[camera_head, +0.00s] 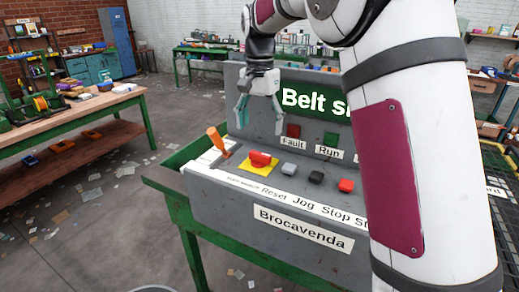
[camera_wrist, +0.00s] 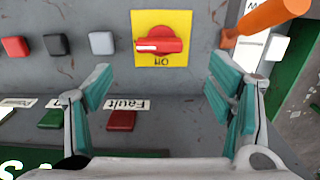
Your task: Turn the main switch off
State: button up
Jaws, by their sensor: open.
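The main switch (camera_head: 261,160) is a red rotary knob on a yellow plate (camera_head: 252,168), on the sloped top of the grey control console (camera_head: 222,198). In the wrist view the red knob (camera_wrist: 158,46) lies crosswise on its yellow plate (camera_wrist: 145,18). My gripper (camera_head: 260,112) is open and empty, above and apart from the switch. In the wrist view its teal fingers (camera_wrist: 158,85) stand on either side, with the switch beyond the gap between their tips.
An orange lever (camera_head: 216,138) rises beside the switch and shows near the right finger in the wrist view (camera_wrist: 272,14). White, black and red buttons (camera_head: 346,185) line the console. Fault (camera_head: 293,130) and Run (camera_head: 331,139) lamps sit on the upright panel. A workbench (camera_head: 75,116) stands left.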

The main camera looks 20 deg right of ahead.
aim_at(260, 153)
notch_tip(260, 153, down, 8)
jog(key=shift+f+p, duration=0.2)
jog(key=shift+p, duration=0.25)
jog(key=c, duration=1.2)
